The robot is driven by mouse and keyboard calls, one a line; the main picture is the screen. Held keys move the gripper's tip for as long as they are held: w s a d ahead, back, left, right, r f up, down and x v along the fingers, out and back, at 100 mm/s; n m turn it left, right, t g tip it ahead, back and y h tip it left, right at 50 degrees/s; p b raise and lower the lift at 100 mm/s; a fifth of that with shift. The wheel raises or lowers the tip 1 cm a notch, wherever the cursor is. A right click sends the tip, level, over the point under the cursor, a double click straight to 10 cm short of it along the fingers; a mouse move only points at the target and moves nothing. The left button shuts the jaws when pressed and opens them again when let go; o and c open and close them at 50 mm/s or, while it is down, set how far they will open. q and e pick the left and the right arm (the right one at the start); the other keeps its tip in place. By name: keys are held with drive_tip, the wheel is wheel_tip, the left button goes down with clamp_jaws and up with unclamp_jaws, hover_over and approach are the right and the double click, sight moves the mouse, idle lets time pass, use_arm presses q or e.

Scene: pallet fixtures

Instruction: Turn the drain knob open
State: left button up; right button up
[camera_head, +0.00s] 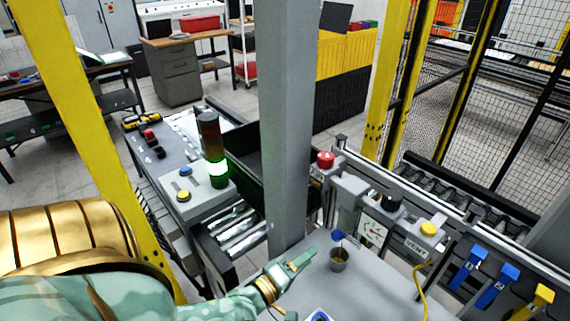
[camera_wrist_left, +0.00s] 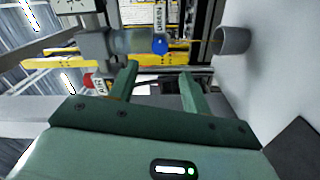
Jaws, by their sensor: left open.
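The drain knob (camera_head: 338,236) is small and blue, just above a small grey cup (camera_head: 339,261) on the grey surface. In the left wrist view the blue knob (camera_wrist_left: 160,45) sits at the end of a clear cylinder, beside a DRAIN label (camera_wrist_left: 158,15). My left gripper (camera_head: 303,259) is to the left of the knob and cup, low over the surface. In the left wrist view my left gripper (camera_wrist_left: 160,82) has its fingers apart and empty; the knob is beyond the fingertips, with a visible gap. My right gripper is not in view.
A red knob (camera_head: 325,160), a round gauge (camera_head: 373,231), a black knob (camera_head: 392,203) and a yellow knob (camera_head: 428,229) by a VENT label stand along the panel. A thick grey post (camera_head: 288,120) rises behind my gripper. A yellow hose (camera_head: 422,285) lies to the right.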

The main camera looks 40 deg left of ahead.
use_arm(q)
drive_tip(key=s, duration=0.7)
drive_tip(key=shift+a, duration=0.3)
drive_tip(key=shift+s, duration=0.1)
